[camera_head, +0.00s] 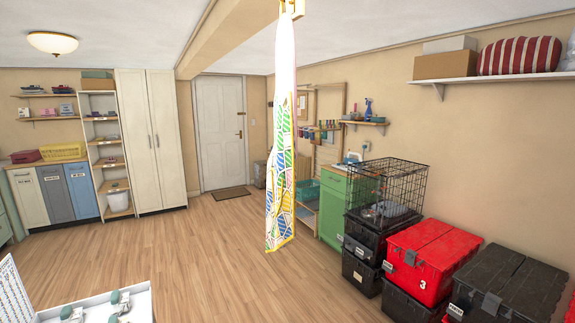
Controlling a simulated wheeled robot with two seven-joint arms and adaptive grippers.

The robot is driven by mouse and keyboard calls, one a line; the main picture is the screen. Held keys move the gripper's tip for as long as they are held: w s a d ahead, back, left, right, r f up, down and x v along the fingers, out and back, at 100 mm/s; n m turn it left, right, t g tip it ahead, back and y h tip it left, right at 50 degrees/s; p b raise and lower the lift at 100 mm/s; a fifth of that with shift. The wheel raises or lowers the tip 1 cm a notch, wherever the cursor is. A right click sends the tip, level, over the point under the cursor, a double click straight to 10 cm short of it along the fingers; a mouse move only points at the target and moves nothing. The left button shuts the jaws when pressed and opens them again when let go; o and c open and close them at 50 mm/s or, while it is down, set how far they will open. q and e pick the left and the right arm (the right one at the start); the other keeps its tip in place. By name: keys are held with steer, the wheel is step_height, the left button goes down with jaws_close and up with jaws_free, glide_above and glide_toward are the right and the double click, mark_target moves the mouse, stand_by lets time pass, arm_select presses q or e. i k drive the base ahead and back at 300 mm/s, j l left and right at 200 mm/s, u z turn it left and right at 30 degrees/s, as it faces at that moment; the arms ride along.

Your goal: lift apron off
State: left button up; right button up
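The apron (281,190) is a long, narrow hanging cloth, white with patches of green, blue and yellow. It hangs nearly straight down in the middle of the view, its lower end above the wood floor. Its top meets a small wooden piece (298,8) at the top edge of the view, near the ceiling beam. How it is held there is too small and too cut off to tell. Neither of my grippers is in view.
Red and black totes (426,257) are stacked at the right, with a wire cage (386,188) on top of one stack. A white surface (95,309) with small items is at the lower left. The wood floor (190,262) between is clear.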

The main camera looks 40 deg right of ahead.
mark_target(282, 178)
steer(key=i+l, duration=0.15)
steer(key=l, duration=0.3)
steer(key=i+l+u, duration=0.1)
steer(key=l, duration=0.35)
steer(key=i+l, duration=0.15)
steer(key=l, duration=0.25)
steer(key=i+l, duration=0.1)
steer(key=l, duration=0.35)
steer(key=i+l+u, duration=0.1)
steer(key=l, duration=0.35)
steer(key=i+l, duration=0.1)
steer(key=l, duration=0.35)
steer(key=k+l, duration=0.1)
steer(key=l, duration=0.3)
steer(key=k+l+u, duration=0.1)
steer(key=l, duration=0.25)
steer(key=k+l, duration=0.1)
steer(key=l, duration=0.3)
steer(key=k+l+u, duration=0.15)
steer(key=k+l, duration=0.35)
